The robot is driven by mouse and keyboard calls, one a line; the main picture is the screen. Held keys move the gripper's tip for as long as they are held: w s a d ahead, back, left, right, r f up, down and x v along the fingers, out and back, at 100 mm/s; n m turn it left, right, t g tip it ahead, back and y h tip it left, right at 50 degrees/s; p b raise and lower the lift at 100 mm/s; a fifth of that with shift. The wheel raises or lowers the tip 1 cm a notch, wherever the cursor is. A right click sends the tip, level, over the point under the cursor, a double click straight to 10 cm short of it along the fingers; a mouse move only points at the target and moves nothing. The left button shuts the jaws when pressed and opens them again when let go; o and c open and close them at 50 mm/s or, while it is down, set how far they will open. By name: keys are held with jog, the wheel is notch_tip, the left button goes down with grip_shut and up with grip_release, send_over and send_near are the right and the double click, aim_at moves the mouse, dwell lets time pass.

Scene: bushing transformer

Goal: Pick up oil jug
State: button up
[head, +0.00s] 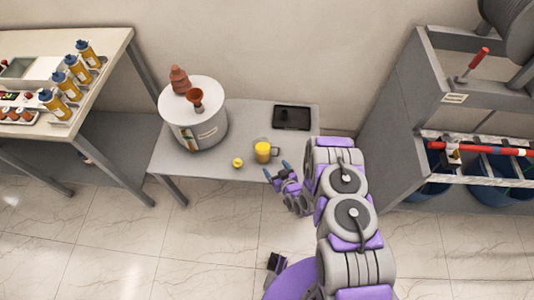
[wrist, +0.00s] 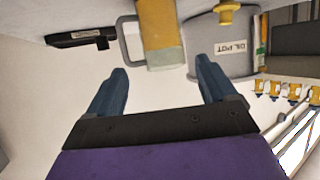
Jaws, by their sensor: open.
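The oil jug (head: 263,152), yellow with a grey handle on its right, stands upright near the front edge of the grey table (head: 258,118) in the head view. My gripper (head: 277,170) is open and empty, just in front and to the right of the jug. In the wrist view, which looks upside down, the jug (wrist: 162,35) appears beyond the gap between my two blue fingers (wrist: 160,68), with its handle on the left. The fingers look apart from the jug.
A small yellow cap (head: 238,162) lies left of the jug. A grey round pot (head: 198,128), labelled "OIL POT" in the wrist view, bears brown cone-shaped parts. A workbench with bottles (head: 87,53) is left; a grey rack (head: 400,110) stands right.

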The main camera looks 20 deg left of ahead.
aim_at(266, 156)
jog(key=b+x, duration=0.1)
jog(key=x, duration=0.8)
jog(key=shift+f+b, duration=0.1)
jog(key=shift+b, duration=0.3)
jog(key=shift+f+b+x, duration=0.15)
jog(key=shift+b+x, duration=0.3)
jog(key=shift+x, duration=0.85)
jog(key=shift+f+b+x, duration=0.15)
jog(key=shift+b+x, duration=0.25)
jog(key=shift+x, duration=0.85)
jog(key=shift+s, duration=0.1)
jog(key=c, duration=1.1)
jog(key=shift+o, duration=0.2)
jog(key=shift+r, duration=0.15)
